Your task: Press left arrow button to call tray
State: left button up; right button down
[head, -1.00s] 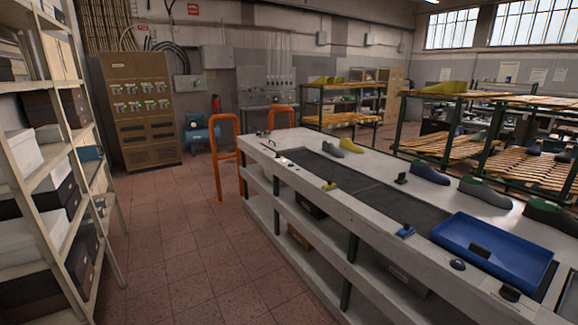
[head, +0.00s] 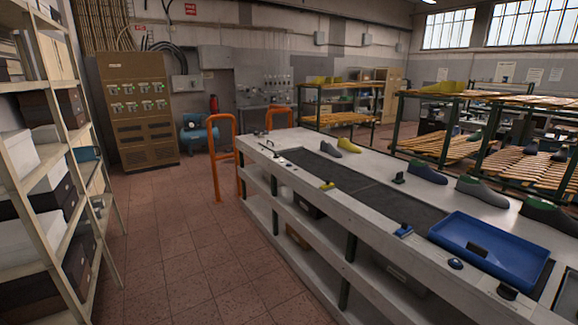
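A blue tray (head: 459,246) sits at the near right end of the dark conveyor belt (head: 365,189) on the long grey workbench. A small dark object lies in the tray. Two dark round button-like controls stand on the bench's near edge beside the tray, one more to the left (head: 455,264) and one nearer to me (head: 507,291). Arrow marks on them are too small to make out. A small blue object (head: 403,231) sits on the same edge further left. Neither of my grippers is in view.
Several shoe lasts, one of them green and blue (head: 428,173), stand along the bench's far side. Orange rails (head: 238,161) stand at its far end. A shelf with boxes (head: 62,190) is on the left. The tiled floor (head: 185,250) between is clear.

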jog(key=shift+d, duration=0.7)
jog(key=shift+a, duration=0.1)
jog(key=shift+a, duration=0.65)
